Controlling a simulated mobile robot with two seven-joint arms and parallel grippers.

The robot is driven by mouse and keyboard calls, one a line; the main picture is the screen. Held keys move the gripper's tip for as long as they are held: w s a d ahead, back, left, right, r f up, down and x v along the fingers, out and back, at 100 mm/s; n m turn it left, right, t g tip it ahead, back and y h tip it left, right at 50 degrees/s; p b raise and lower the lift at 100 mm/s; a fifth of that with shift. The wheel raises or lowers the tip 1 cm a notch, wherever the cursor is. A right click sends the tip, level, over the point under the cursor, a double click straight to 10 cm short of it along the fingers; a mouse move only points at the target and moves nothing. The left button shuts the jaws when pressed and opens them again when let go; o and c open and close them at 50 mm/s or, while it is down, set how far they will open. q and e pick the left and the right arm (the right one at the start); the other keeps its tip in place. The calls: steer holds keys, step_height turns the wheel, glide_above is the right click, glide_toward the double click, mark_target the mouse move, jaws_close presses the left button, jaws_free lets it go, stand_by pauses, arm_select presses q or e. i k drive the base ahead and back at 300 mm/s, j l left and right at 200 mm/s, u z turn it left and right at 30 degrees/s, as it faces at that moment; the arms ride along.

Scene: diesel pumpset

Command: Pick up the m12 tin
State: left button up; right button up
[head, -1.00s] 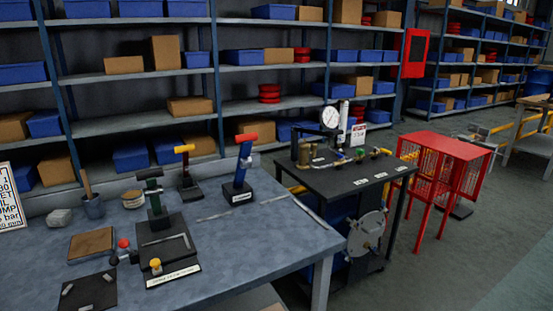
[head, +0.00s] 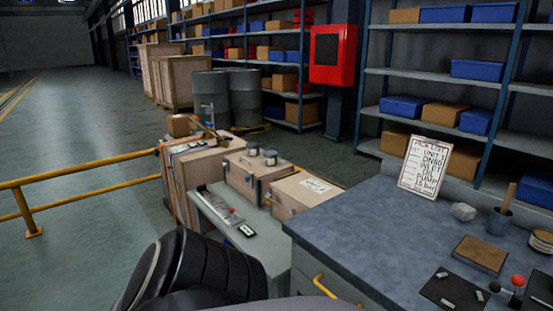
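Two small grey tins stand close together on the lid of a wooden case (head: 245,176) left of the workbench. One tin (head: 253,149) is at the left and the other tin (head: 270,157) is just right of it. Any lettering on them is too small to read, so I cannot tell which is the m12 tin. A black ribbed part of my own arm fills the bottom of the view, left of the middle. Neither of my grippers shows.
A low grey bench (head: 252,257) carries the cases, with a small black-and-white item on its front. The blue-grey workbench (head: 370,235) stands right, bearing a clipboard (head: 425,167) and tools. A yellow rail (head: 80,172) crosses the left; open floor lies beyond.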

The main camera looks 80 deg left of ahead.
mark_target(252, 147)
steer(key=k+j+u, duration=0.1)
steer(key=u, duration=0.25)
steer(key=k+j+u, duration=0.1)
steer(key=j+u, duration=0.45)
steer(key=j, duration=0.15)
steer(key=k+j+u, duration=0.15)
steer(key=j, duration=0.2)
steer(key=j+u, duration=0.3)
steer(key=j, duration=1.2)
steer(key=k+j, duration=0.1)
steer(key=j, duration=2.15)
